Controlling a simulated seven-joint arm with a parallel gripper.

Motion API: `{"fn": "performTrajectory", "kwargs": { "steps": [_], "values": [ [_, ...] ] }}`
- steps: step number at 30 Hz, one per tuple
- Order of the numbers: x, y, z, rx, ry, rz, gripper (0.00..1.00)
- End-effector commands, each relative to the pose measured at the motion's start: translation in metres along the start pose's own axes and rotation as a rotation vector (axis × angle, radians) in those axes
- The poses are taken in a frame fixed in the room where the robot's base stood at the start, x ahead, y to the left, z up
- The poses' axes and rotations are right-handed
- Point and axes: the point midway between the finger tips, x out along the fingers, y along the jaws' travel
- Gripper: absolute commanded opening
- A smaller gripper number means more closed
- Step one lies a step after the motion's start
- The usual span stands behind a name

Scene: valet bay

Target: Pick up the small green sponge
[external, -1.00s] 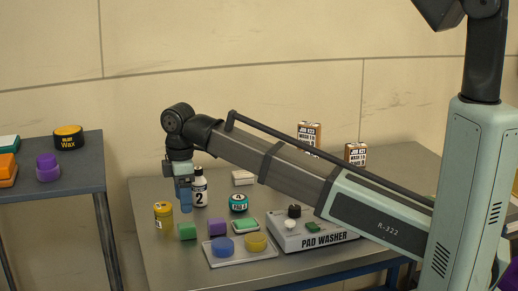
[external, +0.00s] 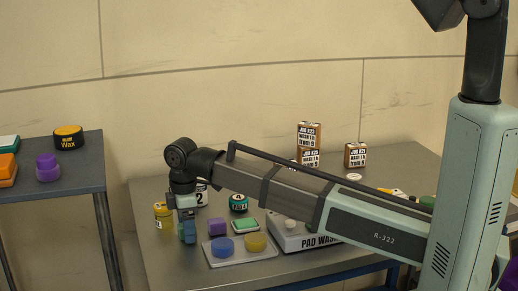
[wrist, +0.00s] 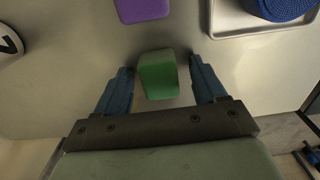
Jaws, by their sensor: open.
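The small green sponge (wrist: 158,75) is a green block on the grey table. In the wrist view it lies between the two blue fingers of my gripper (wrist: 161,66), with a gap on each side. My gripper is open and holds nothing. In the external view my gripper (external: 189,232) is low over the table and covers most of the sponge; only a sliver of green (external: 181,232) shows at its left.
A purple block (external: 217,227) stands close by on the right. A tray (external: 239,257) holds a blue and a yellow round pad. A yellow can (external: 163,216) stands to the left, and a numbered bottle (external: 201,196) behind, partly hidden by my arm.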

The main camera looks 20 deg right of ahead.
Motion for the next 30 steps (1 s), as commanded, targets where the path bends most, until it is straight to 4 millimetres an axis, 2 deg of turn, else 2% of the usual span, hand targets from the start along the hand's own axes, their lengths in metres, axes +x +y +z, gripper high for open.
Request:
{"fn": "performTrajectory", "kwargs": {
  "steps": [6,22,30],
  "values": [
    [0.0003,0.0002,-0.0001,0.0,0.0,0.0,0.68],
    [0.0002,0.0002,-0.0001,0.0,0.0,0.0,0.18],
    [-0.0011,0.0003,-0.0002,0.0,0.0,0.0,0.16]
  ]
}}
